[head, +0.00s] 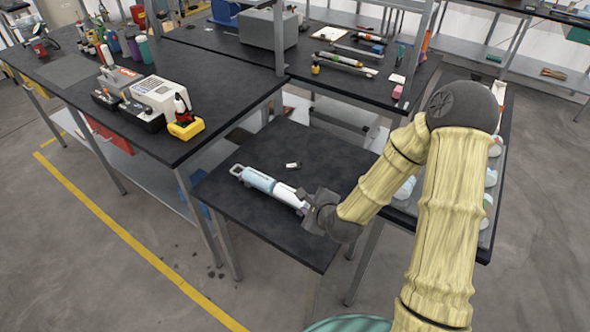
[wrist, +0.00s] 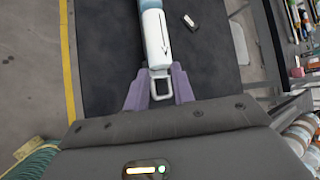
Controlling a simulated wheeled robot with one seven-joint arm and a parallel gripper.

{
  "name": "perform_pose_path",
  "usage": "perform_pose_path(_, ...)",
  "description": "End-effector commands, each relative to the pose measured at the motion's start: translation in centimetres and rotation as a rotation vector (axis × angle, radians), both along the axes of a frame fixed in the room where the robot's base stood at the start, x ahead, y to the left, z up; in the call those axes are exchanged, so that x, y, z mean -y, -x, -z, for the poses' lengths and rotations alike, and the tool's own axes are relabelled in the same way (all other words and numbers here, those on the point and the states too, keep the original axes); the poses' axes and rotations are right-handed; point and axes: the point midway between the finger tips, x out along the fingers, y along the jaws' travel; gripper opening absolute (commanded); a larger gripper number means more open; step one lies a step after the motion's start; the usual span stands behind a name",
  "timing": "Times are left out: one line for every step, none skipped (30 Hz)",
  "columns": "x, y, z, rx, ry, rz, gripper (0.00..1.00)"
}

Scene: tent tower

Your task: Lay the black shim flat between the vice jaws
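I cannot make out a black shim or vice jaws for certain. A small black-and-white piece (head: 293,165) lies on the small dark table (head: 240,213); it also shows in the wrist view (wrist: 190,22). It may be the shim, but it is too small to tell. A long light-blue and white cylinder (head: 262,182) with a loop at each end lies across that table. My gripper (head: 306,205) is at its near end. In the wrist view its purple fingers (wrist: 160,82) stand either side of the pale square loop (wrist: 161,86). Whether they press on it is unclear.
A longer black bench (head: 215,108) on the left holds a grey-and-white machine (head: 158,97) and a yellow-based item (head: 186,129). Another bench behind carries a grey box (head: 268,28) and tools. The small table's front is clear. White rolls line a shelf on the right.

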Motion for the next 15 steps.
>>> perform_pose_path(0.1,0.2,0.2,0.001,0.052,-0.043,0.25)
perform_pose_path(0.2,0.4,0.3,0.001,0.088,-0.073,0.25)
perform_pose_path(0.4,0.7,0.4,-0.001,0.134,-0.112,0.25)
perform_pose_path(0.5,0.9,0.5,-0.002,0.171,-0.145,0.25)
perform_pose_path(0.7,1.1,0.6,-0.004,0.211,-0.178,0.25)
perform_pose_path(1.0,1.5,0.7,-0.005,0.267,-0.226,0.25)
perform_pose_path(1.2,1.8,0.7,-0.007,0.314,-0.268,0.25)
perform_pose_path(1.5,2.1,0.8,-0.009,0.363,-0.313,0.25)
perform_pose_path(1.9,2.5,0.8,-0.014,0.434,-0.376,0.25)
perform_pose_path(2.3,2.9,0.8,-0.017,0.489,-0.427,0.25)
perform_pose_path(2.8,3.3,0.8,-0.021,0.546,-0.482,0.25)
perform_pose_path(3.4,3.9,0.6,-0.026,0.623,-0.558,0.25)
perform_pose_path(3.8,4.4,0.5,-0.033,0.678,-0.617,0.25)
perform_pose_path(4.3,4.9,0.3,-0.037,0.732,-0.674,0.25)
perform_pose_path(5.0,5.6,0.1,-0.046,0.798,-0.75,0.25)
